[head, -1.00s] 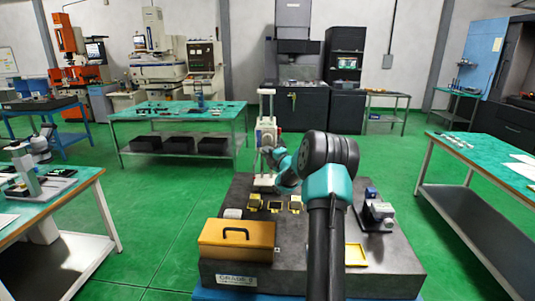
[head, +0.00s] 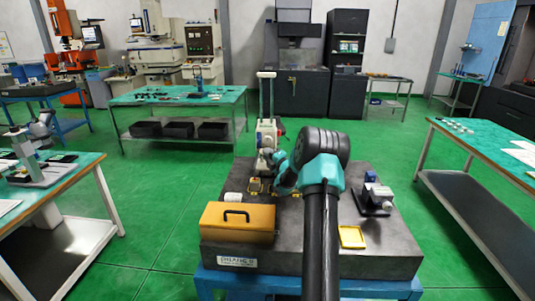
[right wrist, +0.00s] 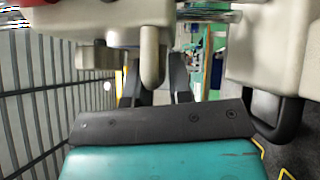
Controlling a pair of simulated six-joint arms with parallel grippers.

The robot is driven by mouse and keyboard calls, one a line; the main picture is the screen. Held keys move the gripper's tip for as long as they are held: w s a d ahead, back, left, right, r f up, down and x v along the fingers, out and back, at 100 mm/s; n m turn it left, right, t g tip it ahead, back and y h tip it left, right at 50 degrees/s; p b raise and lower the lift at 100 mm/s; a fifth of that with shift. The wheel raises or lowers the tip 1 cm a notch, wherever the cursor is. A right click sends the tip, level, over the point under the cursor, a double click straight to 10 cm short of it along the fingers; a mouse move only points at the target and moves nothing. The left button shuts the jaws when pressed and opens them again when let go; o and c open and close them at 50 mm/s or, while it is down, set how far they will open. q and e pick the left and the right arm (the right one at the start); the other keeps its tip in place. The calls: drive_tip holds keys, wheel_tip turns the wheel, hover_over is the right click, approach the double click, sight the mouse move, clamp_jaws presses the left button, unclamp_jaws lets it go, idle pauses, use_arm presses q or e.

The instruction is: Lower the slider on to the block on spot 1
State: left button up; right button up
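The slider (head: 267,133) is a pale block on the upright twin column of a height gauge (head: 266,95) at the back of the dark stone plate. My right gripper (head: 268,158) is at the slider; in the head view its fingers are mostly hidden by my own arm. In the right wrist view, the dark fingers (right wrist: 162,85) stand close on both sides of a pale, round-ended part of the slider (right wrist: 152,55). Small yellow-edged spots (head: 254,186) lie in front of the gauge, partly hidden by my arm; I cannot tell which is spot 1. My left gripper is out of view.
A tan case (head: 237,222) with a black handle sits at the plate's front left, a small white item (head: 233,197) behind it. A yellow tray (head: 352,237) lies front right. A grey device with blue parts (head: 374,193) stands at right. The plate (head: 395,245) is bare around these.

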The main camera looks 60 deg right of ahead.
drive_tip(key=shift+o, duration=0.5)
drive_tip(key=v, duration=0.7)
drive_tip(key=shift+s, duration=0.25)
drive_tip(key=shift+a+f, duration=0.1)
